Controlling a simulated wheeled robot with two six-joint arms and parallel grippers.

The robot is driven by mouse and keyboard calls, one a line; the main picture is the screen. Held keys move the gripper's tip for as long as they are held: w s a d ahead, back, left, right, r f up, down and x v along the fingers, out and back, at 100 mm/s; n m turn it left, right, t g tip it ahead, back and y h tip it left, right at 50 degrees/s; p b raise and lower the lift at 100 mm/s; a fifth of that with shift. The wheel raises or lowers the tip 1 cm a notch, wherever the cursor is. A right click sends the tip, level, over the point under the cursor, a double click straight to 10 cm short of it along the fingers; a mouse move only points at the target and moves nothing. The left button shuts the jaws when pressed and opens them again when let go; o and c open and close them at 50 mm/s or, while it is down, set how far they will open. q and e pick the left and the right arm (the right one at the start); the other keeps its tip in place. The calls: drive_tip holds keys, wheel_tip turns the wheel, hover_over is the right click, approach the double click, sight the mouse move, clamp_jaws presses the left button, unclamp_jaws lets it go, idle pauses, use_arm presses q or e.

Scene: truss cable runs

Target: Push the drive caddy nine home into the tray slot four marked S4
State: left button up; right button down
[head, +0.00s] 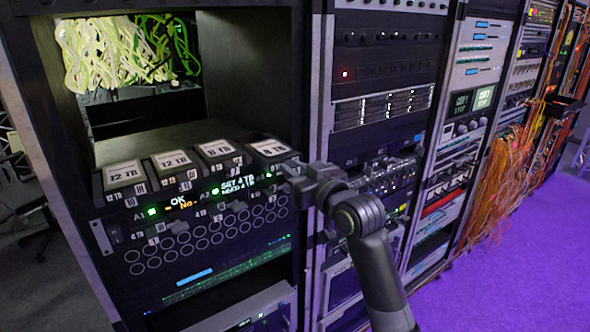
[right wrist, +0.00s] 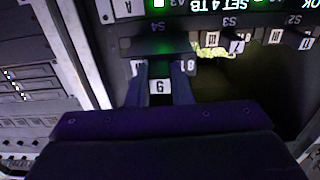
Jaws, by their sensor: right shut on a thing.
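My right gripper (head: 291,179) comes in from the right in the head view, at the front of the rightmost caddy. In the right wrist view the picture is upside down, and its fingers (right wrist: 160,90) are shut around a white tag reading 9 (right wrist: 160,87). The drive caddy nine (head: 270,147), labelled 18 TB on top, is the rightmost of the row; the gripper covers part of its front. The tray slot S4 mark (right wrist: 157,26) shows on a dark ledge in line with the caddy. How deep the caddy sits cannot be told. My left gripper is not in view.
Other caddies, two labelled 12 TB (head: 124,172) (head: 171,159) and one 8 TB (head: 217,149), lie to the left in the row. A lit display (head: 238,185) is below them. The rack post (head: 318,90) stands close to my right gripper. Open rack space lies behind the caddies.

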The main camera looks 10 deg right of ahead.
sight(276, 156)
drive_tip(key=shift+r, duration=0.1)
drive_tip(key=shift+b+x, duration=0.4)
drive_tip(key=shift+x, duration=2.65)
drive_tip(key=shift+w+a, duration=0.1)
drive_tip(key=shift+w, duration=0.2)
drive_tip(key=shift+w+a, duration=0.1)
drive_tip(key=shift+w, duration=0.25)
drive_tip(key=c, duration=1.2)
unclamp_jaws()
